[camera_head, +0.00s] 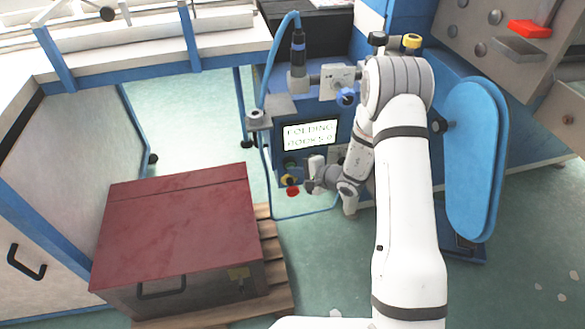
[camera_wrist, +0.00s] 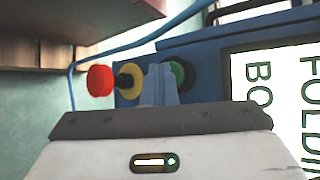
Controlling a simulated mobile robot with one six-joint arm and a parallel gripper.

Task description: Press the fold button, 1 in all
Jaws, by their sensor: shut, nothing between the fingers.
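The blue machine's control panel carries a screen (camera_head: 310,135) reading "FOLDING" and a second line hard to read. Below it sit a green button (camera_head: 291,164), a yellow-and-black knob (camera_head: 289,179) and a red button (camera_head: 293,191). No label marks which is the fold button. In the wrist view the red button (camera_wrist: 100,80), yellow knob (camera_wrist: 130,80) and green button (camera_wrist: 178,75) stand in a row. My gripper (camera_wrist: 160,72) is shut and empty, its fingertips in front of the panel, overlapping the green button's left edge. Whether they touch it cannot be told.
A dark red-topped box (camera_head: 178,222) stands on a wooden pallet (camera_head: 275,260) left of the panel. A blue cable (camera_head: 268,70) and a blue tube frame run beside the panel. A blue-edged table (camera_head: 150,35) is at the back left.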

